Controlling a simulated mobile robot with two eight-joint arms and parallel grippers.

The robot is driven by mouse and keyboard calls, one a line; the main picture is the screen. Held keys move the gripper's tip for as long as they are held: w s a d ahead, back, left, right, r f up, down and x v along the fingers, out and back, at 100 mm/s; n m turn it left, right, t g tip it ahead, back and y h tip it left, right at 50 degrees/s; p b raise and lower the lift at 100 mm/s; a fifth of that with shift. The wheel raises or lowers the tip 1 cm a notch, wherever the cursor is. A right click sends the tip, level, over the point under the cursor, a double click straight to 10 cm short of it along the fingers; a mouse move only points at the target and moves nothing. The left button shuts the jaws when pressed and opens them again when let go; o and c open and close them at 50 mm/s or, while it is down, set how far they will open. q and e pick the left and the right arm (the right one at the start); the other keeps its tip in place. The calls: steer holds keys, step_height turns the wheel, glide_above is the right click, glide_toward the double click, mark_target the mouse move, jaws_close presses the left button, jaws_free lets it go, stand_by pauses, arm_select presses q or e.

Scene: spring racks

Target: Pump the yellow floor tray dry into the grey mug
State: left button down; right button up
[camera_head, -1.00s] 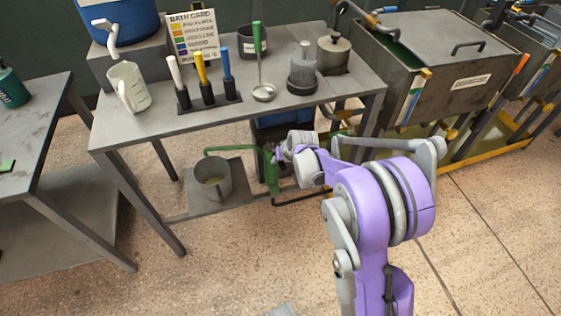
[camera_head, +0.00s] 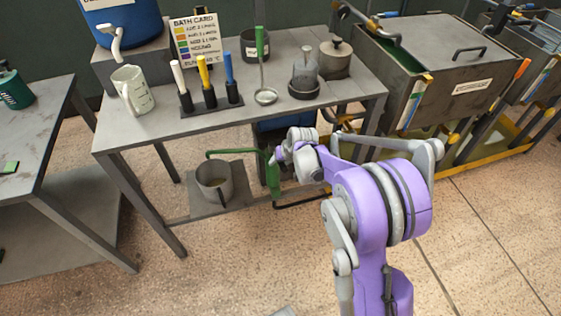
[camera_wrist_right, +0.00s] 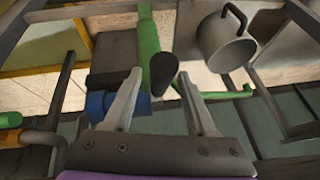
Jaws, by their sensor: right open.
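The grey mug (camera_head: 213,184) stands upright on the low shelf under the bench, below the end of the green pump's (camera_head: 272,176) spout. In the right wrist view the mug (camera_wrist_right: 224,43) is at the upper right and the green pump body (camera_wrist_right: 148,45) is near the middle. My right gripper (camera_wrist_right: 160,77) is open, with the pump's black handle end (camera_wrist_right: 163,72) between its fingertips; I cannot tell whether they touch it. In the head view its fingers are largely hidden behind my wrist. The yellow floor tray (camera_head: 490,158) lies beneath the tanks at right. My left gripper is not in view.
The bench (camera_head: 150,128) above the pump carries a white jug (camera_head: 131,91), colored-handled tools in a rack, a ladle (camera_head: 265,96) and pots. Bench legs and the low shelf edge surround the pump. Tanks (camera_head: 465,75) stand at right. The front floor is clear.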

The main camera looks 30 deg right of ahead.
steer(key=p+v, duration=0.2)
steer(key=v, duration=0.9)
